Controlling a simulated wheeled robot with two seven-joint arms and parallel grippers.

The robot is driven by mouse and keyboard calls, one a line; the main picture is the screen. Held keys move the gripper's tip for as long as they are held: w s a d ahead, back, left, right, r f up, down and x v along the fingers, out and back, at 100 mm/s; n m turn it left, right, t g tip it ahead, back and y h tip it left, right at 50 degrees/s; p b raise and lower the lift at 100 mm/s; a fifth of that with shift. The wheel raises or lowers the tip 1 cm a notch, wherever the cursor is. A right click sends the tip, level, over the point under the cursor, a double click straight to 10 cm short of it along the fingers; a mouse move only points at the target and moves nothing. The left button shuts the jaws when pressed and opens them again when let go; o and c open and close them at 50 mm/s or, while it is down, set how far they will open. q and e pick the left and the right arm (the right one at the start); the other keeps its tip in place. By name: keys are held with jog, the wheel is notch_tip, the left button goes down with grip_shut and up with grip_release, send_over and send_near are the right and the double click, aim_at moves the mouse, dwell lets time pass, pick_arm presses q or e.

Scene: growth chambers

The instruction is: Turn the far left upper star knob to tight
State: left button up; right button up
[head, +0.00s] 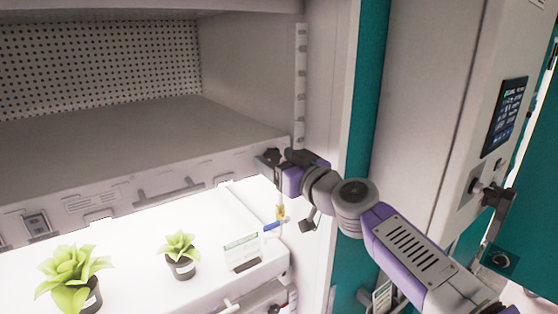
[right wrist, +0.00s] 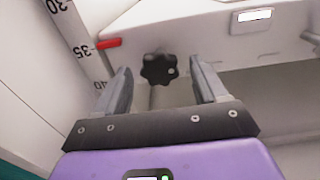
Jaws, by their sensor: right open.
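A black star knob (head: 271,156) sits on the front edge of the upper shelf (head: 150,135), at its right end in the head view. In the right wrist view the same knob (right wrist: 158,69) shows its lobed face. My right gripper (head: 284,160) is open and empty in front of it. In the right wrist view its two fingers stand on either side of the knob, with a visible gap on each side. Whether the knob is tight cannot be told. My left gripper is not in view.
A ruled strip (right wrist: 75,45) and a red pointer (right wrist: 108,43) lie left of the knob. Below the upper shelf, a bright lower shelf (head: 130,255) holds potted plants (head: 181,255) and a label card (head: 241,251). A chamber wall (head: 325,120) stands close on the right.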

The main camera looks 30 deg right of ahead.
jog(key=c, duration=1.1)
jog(key=shift+o, duration=0.2)
jog(key=m, duration=1.3)
jog(key=shift+m, duration=0.3)
jog(key=shift+f+m+p, duration=0.1)
jog(key=shift+m+p, duration=0.3)
jog(key=shift+m, duration=1.7)
jog(key=o, duration=1.1)
jog(key=shift+c, duration=0.2)
